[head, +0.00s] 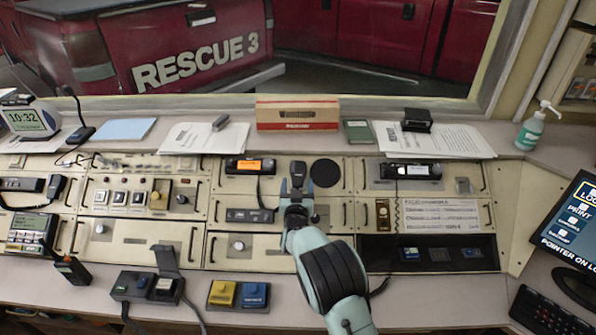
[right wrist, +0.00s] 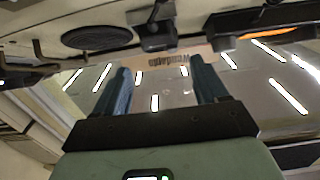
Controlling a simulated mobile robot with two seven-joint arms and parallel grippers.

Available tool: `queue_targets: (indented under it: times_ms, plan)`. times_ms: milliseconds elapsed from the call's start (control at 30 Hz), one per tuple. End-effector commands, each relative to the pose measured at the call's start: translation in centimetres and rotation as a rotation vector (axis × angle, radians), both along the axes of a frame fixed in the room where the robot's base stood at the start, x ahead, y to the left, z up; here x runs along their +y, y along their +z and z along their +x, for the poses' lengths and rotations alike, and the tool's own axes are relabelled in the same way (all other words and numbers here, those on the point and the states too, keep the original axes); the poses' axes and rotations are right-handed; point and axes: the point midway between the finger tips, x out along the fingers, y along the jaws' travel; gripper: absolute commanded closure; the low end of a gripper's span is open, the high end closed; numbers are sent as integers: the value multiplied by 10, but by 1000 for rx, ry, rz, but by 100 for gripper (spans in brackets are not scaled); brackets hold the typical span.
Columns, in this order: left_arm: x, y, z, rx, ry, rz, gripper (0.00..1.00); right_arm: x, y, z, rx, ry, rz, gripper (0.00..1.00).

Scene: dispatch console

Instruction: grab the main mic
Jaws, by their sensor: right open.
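A dark hand mic (right wrist: 155,27) hangs on the console panel between the orange-labelled radio and the round speaker. It shows ahead of my right fingers in the right wrist view and looks apart from them. In the head view a dark shape stands at the same place, largely merged with my right gripper (head: 297,186), so their contact there is unclear. The right gripper (right wrist: 159,68) is open, with nothing seen between its fingers. No label marks this mic as the main one. My left gripper is not in view.
The orange-labelled radio (head: 250,167) is left of the gripper and the round speaker (head: 325,172) right. Another hand mic (head: 56,187) is at the far left. A monitor (head: 570,225) stands at right.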

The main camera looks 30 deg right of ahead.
Motion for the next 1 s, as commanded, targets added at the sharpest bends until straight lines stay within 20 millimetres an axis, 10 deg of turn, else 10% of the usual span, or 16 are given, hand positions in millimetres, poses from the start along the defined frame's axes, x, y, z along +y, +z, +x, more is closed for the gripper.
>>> queue_targets:
  times_ms: [1000]
  plan:
    - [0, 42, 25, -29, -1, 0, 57, -43, 0, 71, 2, 0, 1, 28]
